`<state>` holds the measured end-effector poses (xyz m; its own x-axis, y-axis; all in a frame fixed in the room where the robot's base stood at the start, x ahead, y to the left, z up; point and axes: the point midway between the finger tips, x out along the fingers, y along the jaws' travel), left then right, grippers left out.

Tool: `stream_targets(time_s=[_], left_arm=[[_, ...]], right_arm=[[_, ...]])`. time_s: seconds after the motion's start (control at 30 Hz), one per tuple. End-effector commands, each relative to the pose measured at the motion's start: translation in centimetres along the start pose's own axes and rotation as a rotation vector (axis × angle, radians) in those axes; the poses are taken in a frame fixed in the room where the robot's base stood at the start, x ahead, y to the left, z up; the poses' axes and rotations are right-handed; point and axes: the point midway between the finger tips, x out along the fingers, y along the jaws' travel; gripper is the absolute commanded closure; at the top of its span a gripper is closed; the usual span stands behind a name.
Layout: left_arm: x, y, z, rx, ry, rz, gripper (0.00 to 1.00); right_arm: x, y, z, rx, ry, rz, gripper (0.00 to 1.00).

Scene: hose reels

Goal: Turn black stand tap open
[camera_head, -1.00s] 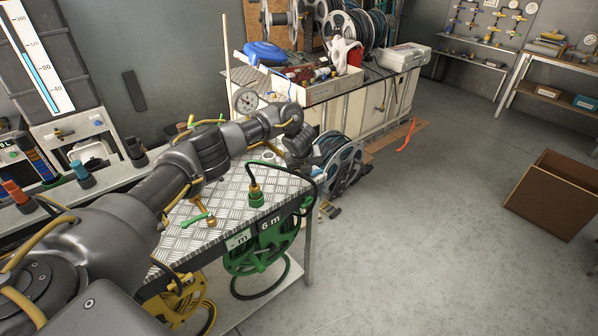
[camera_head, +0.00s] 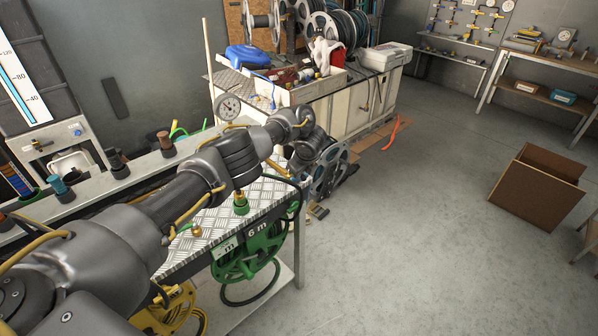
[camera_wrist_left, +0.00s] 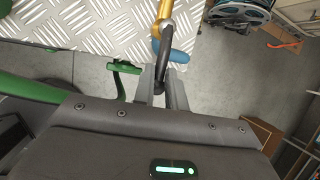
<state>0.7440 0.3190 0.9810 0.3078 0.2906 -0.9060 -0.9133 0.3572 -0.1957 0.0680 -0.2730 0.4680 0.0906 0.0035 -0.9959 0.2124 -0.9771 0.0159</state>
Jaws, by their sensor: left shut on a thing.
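In the left wrist view, my left gripper (camera_wrist_left: 160,92) is shut on a slim black lever (camera_wrist_left: 164,62), taken as the handle of the black stand tap. The lever reaches up to a brass pipe with a silver joint (camera_wrist_left: 167,24), above the metal bench plate. A blue handle (camera_wrist_left: 180,54) lies right beside the lever. A green handle (camera_wrist_left: 124,67) stands to the left, apart from the jaws. In the head view my left arm reaches across the bench, and its wrist hides the jaws and the black tap. My right gripper is not in view.
The chequer-plate bench (camera_head: 205,226) carries a green hose connector (camera_head: 240,205). A green hose reel (camera_head: 243,256) hangs on its front and a yellow reel (camera_head: 172,312) is lower left. A dial gauge (camera_head: 228,106) stands behind my arm.

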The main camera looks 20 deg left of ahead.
Motion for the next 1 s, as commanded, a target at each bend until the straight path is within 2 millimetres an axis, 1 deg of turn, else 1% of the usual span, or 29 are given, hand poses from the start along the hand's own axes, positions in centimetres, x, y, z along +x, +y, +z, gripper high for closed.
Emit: stream_targets(time_s=[0.03, 0.37, 0.4, 0.53, 0.57, 0.87, 0.97, 1.0], left_arm=[[0.2, 0.1, -0.6, 0.006, 0.009, 0.004, 1.0], [0.2, 0.1, -0.7, 0.005, 0.009, 0.004, 1.0], [0.2, 0.1, -0.7, 0.005, 0.009, 0.004, 0.84], [0.2, 0.1, -0.5, 0.003, 0.007, 0.003, 0.67], [0.2, 0.1, -0.4, 0.002, 0.006, 0.003, 0.65], [-0.1, 0.1, 0.0, -0.003, 0.002, 0.002, 0.65], [-0.9, 0.0, 0.0, -0.003, 0.003, 0.001, 0.65], [-1.4, 0.0, 0.0, -0.002, 0.003, 0.0, 0.65]], right_arm=[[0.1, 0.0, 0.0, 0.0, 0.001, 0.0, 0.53], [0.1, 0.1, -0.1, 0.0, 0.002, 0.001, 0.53], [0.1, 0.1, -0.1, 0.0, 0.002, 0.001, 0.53], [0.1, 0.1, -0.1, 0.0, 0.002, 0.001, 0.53], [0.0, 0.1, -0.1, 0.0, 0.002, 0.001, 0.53], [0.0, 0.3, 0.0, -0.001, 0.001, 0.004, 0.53], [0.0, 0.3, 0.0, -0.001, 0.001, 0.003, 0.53], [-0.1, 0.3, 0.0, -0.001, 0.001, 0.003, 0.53]])
